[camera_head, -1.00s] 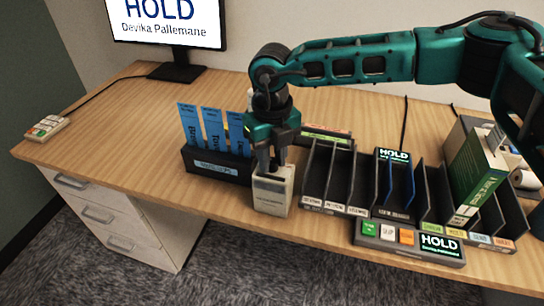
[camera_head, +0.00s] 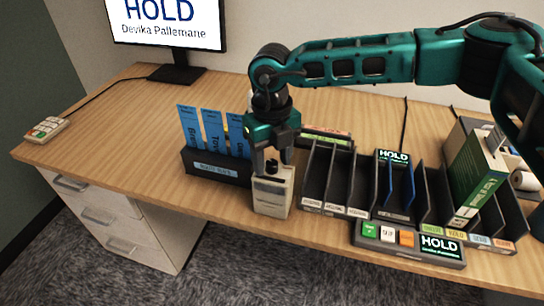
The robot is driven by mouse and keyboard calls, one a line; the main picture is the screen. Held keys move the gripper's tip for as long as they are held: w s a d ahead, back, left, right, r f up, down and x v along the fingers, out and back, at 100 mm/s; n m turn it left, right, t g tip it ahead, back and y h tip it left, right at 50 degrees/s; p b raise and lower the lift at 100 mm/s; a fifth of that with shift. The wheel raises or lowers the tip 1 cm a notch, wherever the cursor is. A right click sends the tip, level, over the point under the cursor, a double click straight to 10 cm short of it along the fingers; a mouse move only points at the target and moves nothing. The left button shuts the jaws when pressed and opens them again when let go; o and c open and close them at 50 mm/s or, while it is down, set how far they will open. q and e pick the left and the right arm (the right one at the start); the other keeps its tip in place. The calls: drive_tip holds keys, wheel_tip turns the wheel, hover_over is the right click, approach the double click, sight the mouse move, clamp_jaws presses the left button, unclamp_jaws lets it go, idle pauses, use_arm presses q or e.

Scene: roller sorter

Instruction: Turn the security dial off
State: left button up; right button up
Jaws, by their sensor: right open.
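I cannot tell whether the fingers touch the knob. Writing on the box is too small to read. My left gripper is not in view.
A dark holder (camera_head: 215,167) with several blue cards stands left of the box. A dark slotted sorter (camera_head: 333,180) and a button panel (camera_head: 410,240) reading HOLD are on the right. A monitor (camera_head: 170,22) stands at the back. The table's left half is mostly clear.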

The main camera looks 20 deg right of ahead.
sight(272, 162)
wheel_tip(272, 162, up, 13)
idle(0.3)
drive_tip(key=shift+f, duration=0.2)
